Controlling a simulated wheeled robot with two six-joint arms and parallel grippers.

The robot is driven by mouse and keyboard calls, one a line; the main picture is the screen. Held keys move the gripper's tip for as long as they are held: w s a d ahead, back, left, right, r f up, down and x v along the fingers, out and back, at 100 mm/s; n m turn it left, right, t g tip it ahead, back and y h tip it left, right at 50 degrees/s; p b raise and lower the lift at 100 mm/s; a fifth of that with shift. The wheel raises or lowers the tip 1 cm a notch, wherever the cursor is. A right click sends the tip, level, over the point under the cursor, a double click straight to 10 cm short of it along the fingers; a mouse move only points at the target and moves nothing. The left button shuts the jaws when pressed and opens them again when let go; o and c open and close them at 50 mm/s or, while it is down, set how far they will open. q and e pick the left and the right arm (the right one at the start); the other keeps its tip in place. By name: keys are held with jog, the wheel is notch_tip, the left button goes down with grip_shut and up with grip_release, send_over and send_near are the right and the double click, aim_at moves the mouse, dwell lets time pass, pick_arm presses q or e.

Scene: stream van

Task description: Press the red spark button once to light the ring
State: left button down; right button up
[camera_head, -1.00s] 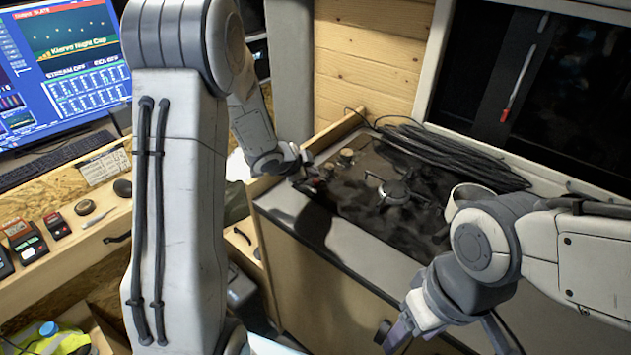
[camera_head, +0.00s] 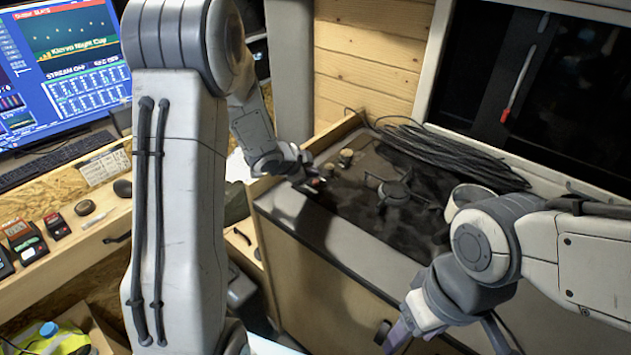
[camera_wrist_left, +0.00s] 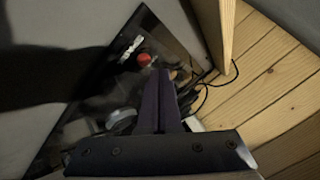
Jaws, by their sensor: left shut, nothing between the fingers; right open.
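The red spark button (camera_wrist_left: 144,60) shows in the left wrist view on the dark glass hob, just beyond my shut left fingertips (camera_wrist_left: 160,76). Whether they touch it I cannot tell. In the head view my left gripper (camera_head: 309,184) is low at the hob's left front corner, with a bit of red at its tip. The burner ring (camera_head: 394,192) stands to the right on the hob (camera_head: 350,205), with no flame visible. My right gripper (camera_head: 445,338) is open and empty at the bottom, in front of the counter.
A coil of black cable (camera_head: 450,155) lies behind the hob. Two small knobs (camera_head: 346,156) stand at its back left. A desk with a monitor (camera_head: 70,70) and keyboard (camera_head: 50,160) is further left.

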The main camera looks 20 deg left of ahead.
pick_arm(q)
jog(key=shift+f, duration=0.1)
dwell(0.4)
jog(key=shift+f+b, duration=0.3)
jog(key=shift+f+b, duration=0.4)
jog(key=shift+f, duration=0.1)
dwell(0.5)
jog(key=shift+r, duration=0.1)
jog(key=shift+r+p, duration=0.8)
jog(key=shift+p, duration=0.15)
notch_tip(320, 180, up, 5)
jog(key=p, duration=0.5)
